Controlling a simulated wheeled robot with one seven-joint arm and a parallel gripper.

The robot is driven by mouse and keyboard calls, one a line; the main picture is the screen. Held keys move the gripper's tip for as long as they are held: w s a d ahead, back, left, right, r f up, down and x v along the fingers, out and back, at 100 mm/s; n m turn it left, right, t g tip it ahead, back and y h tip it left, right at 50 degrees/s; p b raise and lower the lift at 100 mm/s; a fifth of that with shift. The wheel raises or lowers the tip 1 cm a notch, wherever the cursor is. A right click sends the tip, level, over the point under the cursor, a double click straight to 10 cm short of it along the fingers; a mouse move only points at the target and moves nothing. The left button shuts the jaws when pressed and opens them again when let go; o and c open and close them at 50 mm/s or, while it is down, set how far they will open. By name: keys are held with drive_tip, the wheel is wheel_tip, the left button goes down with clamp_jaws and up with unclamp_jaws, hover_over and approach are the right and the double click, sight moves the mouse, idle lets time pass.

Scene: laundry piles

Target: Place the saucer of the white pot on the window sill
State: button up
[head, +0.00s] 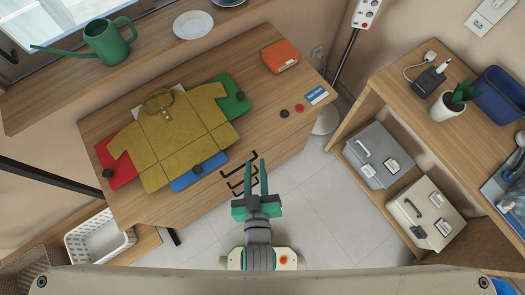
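The white pot (449,107) holds a green plant and stands on the wooden shelf top at the right. No saucer can be made out under it. On the window sill (140,57) at the top left lies a round white dish (193,25). A second, darker-rimmed dish (229,2) is cut off by the top edge. I cannot tell whether either belongs to the pot. My gripper (258,165) is over the floor by the desk front, its green fingers apart with nothing visible between them. It is well away from the pot and the dishes.
A green watering can (106,42) stands on the sill. The desk (262,101) bears a mustard shirt (175,135), colored folders and an orange box (281,56). A blue bin (502,95) and a charger (428,80) are near the pot. Bare floor (300,205) lies between desk and shelf.

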drive_tip(key=s+d+r+m, duration=0.2)
drive_tip(key=s+m, duration=0.1)
drive_tip(key=s, duration=0.9)
drive_tip(key=shift+s+t+h, duration=0.25)
drive_tip(key=shift+t+h, duration=0.05)
drive_tip(key=shift+h, duration=0.1)
drive_tip(key=o, duration=0.3)
drive_tip(key=shift+w, duration=0.15)
drive_tip(key=shift+d, duration=0.1)
